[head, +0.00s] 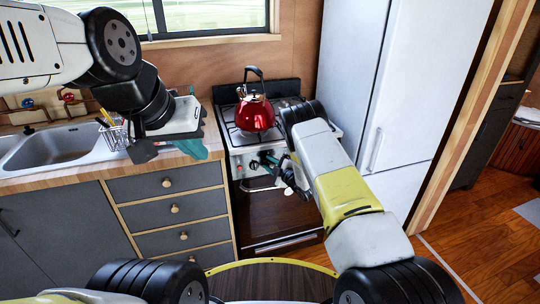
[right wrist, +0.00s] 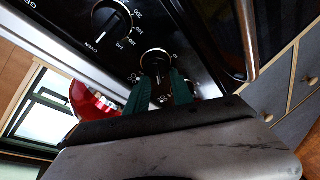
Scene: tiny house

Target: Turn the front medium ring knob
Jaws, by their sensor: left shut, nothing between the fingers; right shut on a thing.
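The stove (head: 260,215) has a steel front panel with a row of dark knobs. In the right wrist view a round black knob (right wrist: 156,58) with white markings sits between the green fingers of my right gripper (right wrist: 160,90). The gripper is shut on this knob, and its fingers partly cover it. Its label is too small to read. In the head view my right gripper (head: 273,162) is at the stove's front panel. My left gripper (head: 172,152) is shut and empty above the counter, left of the stove.
A larger oven knob (right wrist: 112,20) is beside the held one. A red kettle (head: 254,113) stands on the hob. An oven handle (right wrist: 248,40) runs close to the right gripper. The sink (head: 60,145) is left, the white fridge (head: 400,90) right.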

